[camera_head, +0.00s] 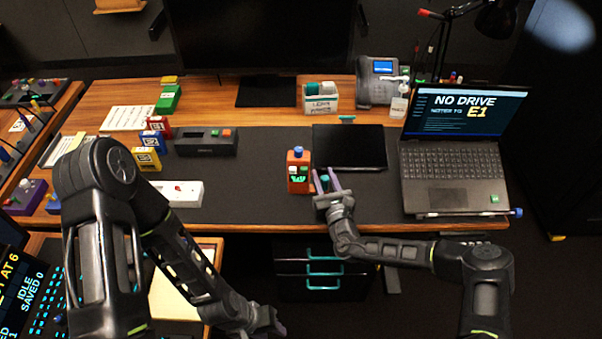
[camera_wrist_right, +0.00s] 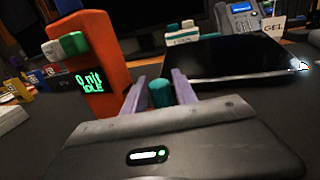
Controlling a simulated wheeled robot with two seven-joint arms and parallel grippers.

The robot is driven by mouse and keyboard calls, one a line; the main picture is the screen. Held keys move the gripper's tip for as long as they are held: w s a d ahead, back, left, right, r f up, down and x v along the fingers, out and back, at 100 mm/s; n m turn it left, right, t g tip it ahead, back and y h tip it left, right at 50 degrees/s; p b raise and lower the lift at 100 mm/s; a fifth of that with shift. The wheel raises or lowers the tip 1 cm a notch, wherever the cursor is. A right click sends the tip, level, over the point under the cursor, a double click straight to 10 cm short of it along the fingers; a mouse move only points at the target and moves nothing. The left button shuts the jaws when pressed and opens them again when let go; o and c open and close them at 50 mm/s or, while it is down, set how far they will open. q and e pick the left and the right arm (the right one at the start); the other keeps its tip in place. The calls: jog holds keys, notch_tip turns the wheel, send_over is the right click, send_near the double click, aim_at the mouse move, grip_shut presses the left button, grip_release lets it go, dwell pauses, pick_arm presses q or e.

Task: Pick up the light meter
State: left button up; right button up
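The orange device (camera_head: 298,172) stands upright on the desk mat and appears to be the light meter. In the right wrist view it (camera_wrist_right: 103,65) is at upper left, with green text reading "0 nit IDLE". My right gripper (camera_head: 325,180) is just right of it, fingers apart and not around it. A small teal cylinder (camera_wrist_right: 160,93) shows between or just beyond the fingers; I cannot tell whether they touch it. My left gripper (camera_head: 264,322) is low at the bottom, in front of the desk; its fingers are unclear.
A black tablet-like panel (camera_head: 349,148) lies behind the right gripper, and a laptop (camera_head: 453,150) stands to the right. A white box (camera_head: 176,193), a dark control box (camera_head: 206,142) and small coloured blocks lie to the left. The mat between the white box and orange device is clear.

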jog(key=shift+x, duration=1)
grip_shut()
